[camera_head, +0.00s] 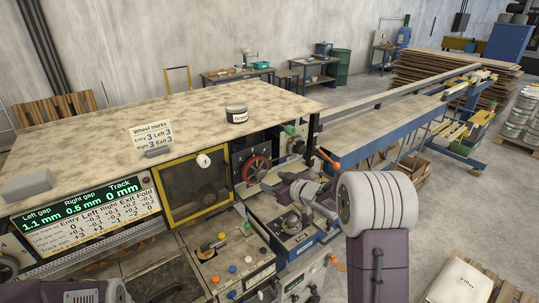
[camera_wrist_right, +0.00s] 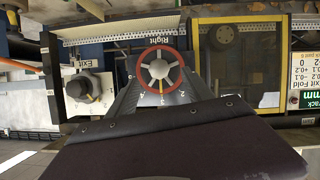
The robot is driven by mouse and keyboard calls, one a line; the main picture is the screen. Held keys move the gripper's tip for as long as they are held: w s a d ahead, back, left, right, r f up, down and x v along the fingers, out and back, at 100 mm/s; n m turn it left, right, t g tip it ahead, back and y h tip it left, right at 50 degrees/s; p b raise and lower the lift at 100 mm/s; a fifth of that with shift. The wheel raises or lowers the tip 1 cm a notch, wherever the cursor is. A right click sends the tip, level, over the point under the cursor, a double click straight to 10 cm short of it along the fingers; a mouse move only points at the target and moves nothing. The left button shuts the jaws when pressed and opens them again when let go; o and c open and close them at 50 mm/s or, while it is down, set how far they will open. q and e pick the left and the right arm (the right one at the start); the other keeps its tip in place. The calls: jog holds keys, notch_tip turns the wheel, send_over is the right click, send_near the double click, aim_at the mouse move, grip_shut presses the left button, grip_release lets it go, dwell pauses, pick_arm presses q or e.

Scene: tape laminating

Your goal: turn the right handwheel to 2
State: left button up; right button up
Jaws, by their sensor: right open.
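The right handwheel (camera_head: 257,168) has a red rim and pale spokes, on the dark machine front under the tabletop. It also shows in the right wrist view (camera_wrist_right: 160,68), upside down, under its label "Right". My right gripper (camera_head: 273,183) is in front of the wheel. Its grey fingers (camera_wrist_right: 160,88) stand apart on either side of the wheel in the wrist view; I cannot tell whether they touch the rim. My left gripper is not in view.
A card (camera_head: 151,138) lists wheel marks, all 3. The display (camera_head: 80,210) reads left gap 1.1 mm, right gap 0.5 mm, track 0 mm. A yellow-framed guard (camera_head: 162,205) is left of the wheel. The exit wheel (camera_wrist_right: 84,89) is beside it in the wrist view. A dark tin (camera_head: 236,113) stands on top.

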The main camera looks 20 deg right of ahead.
aim_at(262, 175)
jog(key=p+x, duration=0.1)
jog(key=x, duration=0.1)
jog(key=p+x, duration=0.1)
jog(key=x, duration=0.2)
jog(key=p+x, duration=0.1)
jog(key=x, duration=0.1)
jog(key=shift+w+r, duration=0.25)
jog(key=shift+w, duration=0.2)
jog(key=shift+w+a+f, duration=0.15)
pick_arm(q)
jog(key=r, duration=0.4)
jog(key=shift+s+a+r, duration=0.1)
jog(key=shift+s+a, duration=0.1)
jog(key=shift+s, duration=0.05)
pick_arm(e)
jog(key=shift+c, duration=0.2)
